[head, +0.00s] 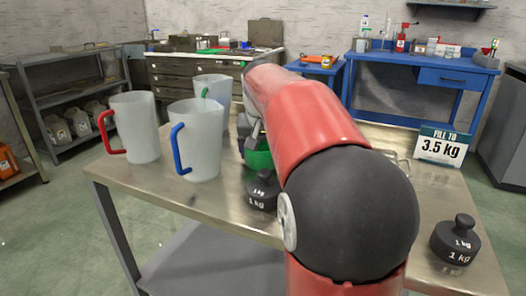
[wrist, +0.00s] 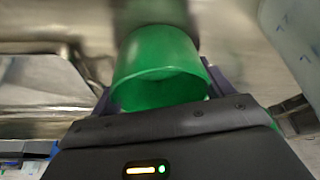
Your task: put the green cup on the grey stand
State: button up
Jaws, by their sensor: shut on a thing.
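The green cup (head: 258,158) shows in the head view just beyond the black weight, mostly hidden by my red arm. In the wrist view the green cup (wrist: 160,75) sits between the two fingers of my gripper (wrist: 160,92), which is shut on it. I see into its open rim. My gripper (head: 246,135) is partly hidden behind my arm in the head view. I cannot tell whether the cup touches the table. I cannot make out the grey stand for certain; a metal frame (head: 398,160) shows partly behind my arm at the right.
Pitchers with red (head: 135,127), blue (head: 196,140) and green (head: 212,88) handles stand left on the metal table (head: 150,180). One 1 kg weight (head: 262,190) is near the cup, another (head: 456,240) at the right. A sign (head: 439,146) reads "FILL TO 3.5 kg".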

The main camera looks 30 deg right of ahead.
jog(key=shift+f, duration=0.1)
jog(key=o, duration=0.7)
